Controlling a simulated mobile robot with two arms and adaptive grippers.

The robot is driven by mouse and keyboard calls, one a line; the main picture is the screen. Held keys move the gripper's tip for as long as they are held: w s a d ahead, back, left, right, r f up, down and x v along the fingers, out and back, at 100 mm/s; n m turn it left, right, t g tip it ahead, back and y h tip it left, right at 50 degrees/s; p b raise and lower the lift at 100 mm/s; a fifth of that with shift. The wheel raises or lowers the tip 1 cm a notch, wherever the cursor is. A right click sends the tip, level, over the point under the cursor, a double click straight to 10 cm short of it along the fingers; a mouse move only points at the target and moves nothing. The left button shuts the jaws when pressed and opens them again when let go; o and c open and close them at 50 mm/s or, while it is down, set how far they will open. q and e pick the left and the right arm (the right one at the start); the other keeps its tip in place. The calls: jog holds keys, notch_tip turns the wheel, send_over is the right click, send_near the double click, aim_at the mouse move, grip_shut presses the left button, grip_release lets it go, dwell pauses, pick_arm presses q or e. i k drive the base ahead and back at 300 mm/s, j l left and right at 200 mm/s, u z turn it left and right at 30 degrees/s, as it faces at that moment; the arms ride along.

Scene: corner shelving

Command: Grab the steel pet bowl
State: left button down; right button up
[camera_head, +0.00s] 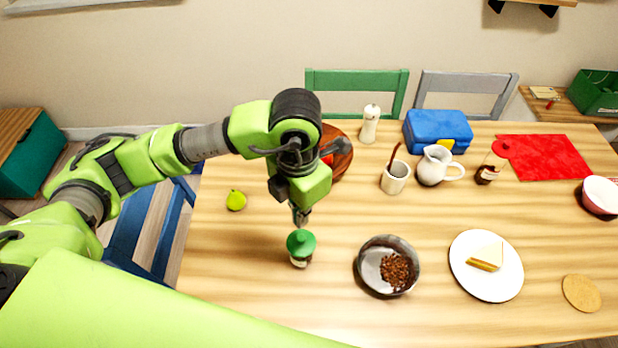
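The steel pet bowl (369,270) is a round grey metal bowl with brown kibble in it. It sits on the wooden table near the front edge, in the middle of the head view. My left gripper (301,219) points down above the table, up and to the left of the bowl, close behind a green-capped jar. It is apart from the bowl. Its fingertips look small and close together, and I cannot tell whether they are open or shut. My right gripper is not in view.
A green-capped jar (300,246) stands left of the bowl. A white plate (486,287) with a sandwich lies right of it. A cup (394,179), a white pitcher (436,166) and a blue lunch box (438,130) stand behind. A green pear (236,200) lies left.

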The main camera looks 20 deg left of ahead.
aim_at(370, 254)
jog(key=k, duration=1.5)
